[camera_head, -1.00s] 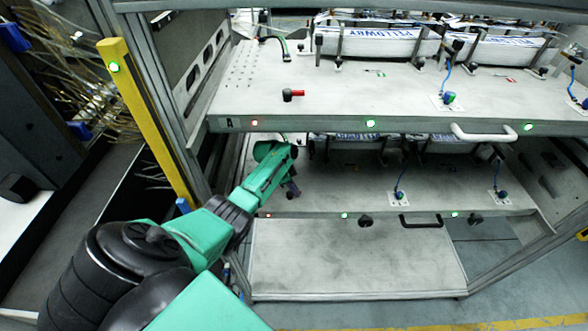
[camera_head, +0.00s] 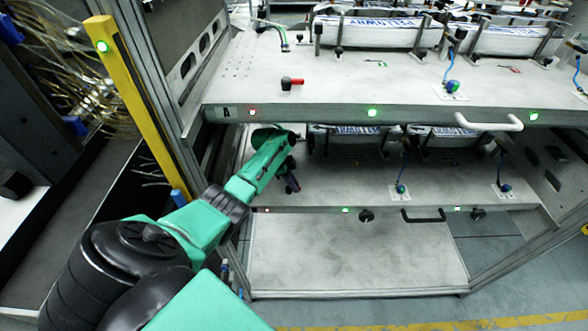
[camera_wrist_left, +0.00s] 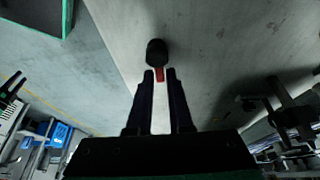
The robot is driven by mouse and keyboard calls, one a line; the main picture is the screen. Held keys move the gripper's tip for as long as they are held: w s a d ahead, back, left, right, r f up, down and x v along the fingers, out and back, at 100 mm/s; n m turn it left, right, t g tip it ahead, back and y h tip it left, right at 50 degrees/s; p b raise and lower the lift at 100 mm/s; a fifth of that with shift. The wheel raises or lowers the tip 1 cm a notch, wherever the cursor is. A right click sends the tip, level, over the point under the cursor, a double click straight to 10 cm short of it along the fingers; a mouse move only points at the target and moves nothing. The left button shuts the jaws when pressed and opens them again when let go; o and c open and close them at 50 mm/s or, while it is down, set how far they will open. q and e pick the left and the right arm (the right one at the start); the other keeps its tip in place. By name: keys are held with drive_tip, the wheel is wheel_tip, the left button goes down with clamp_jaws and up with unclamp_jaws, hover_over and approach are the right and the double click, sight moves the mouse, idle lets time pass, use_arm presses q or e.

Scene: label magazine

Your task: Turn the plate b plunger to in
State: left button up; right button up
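The plate b plunger shows in the left wrist view as a black knob (camera_wrist_left: 157,52) with a red part just ahead of my left fingertips. In the head view my left arm hides it. My left gripper (camera_wrist_left: 160,76) has its two dark fingers apart, with the red part seen in the gap between the tips; I cannot tell whether they touch it. In the head view this gripper (camera_head: 292,182) is over the left end of the lower plate (camera_head: 345,185), under the upper plate. My right gripper is not in view.
The upper plate (camera_head: 330,90), marked A, overhangs the lower one and carries its own red-and-black plunger (camera_head: 292,83). A white handle (camera_head: 488,123) and a black handle (camera_head: 423,217) are on the front edges. A yellow post (camera_head: 140,110) stands left of my arm.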

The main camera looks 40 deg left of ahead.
use_arm(q)
drive_tip(key=shift+o, duration=1.2)
